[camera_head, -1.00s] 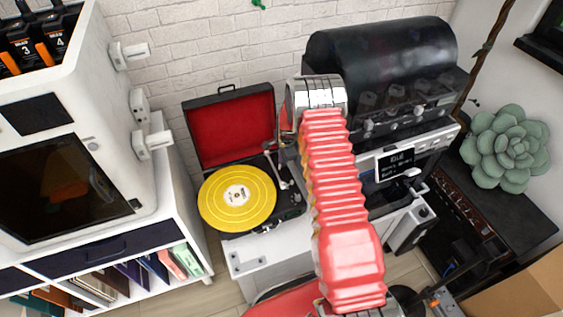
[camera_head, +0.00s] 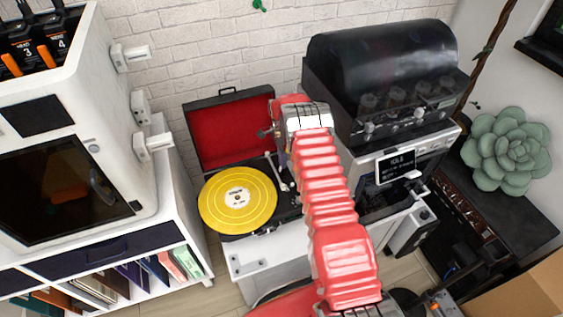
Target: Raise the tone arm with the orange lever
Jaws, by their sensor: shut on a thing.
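The record player (camera_head: 232,152) stands open on a white cabinet, with a red-lined lid and a yellow record (camera_head: 237,197) on its platter. Its tone arm (camera_head: 281,177) lies along the right side of the deck, beside the record. Whether it is raised cannot be told at this size. My gripper (camera_head: 279,143) is over the right rear of the deck, largely covered by my red arm. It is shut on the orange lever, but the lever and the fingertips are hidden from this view.
A black-domed machine (camera_head: 383,75) with a small display (camera_head: 396,166) stands close on the right. A white cabinet with a dark door (camera_head: 62,190) is on the left. A brick wall (camera_head: 205,50) is behind. The front left of the deck is clear.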

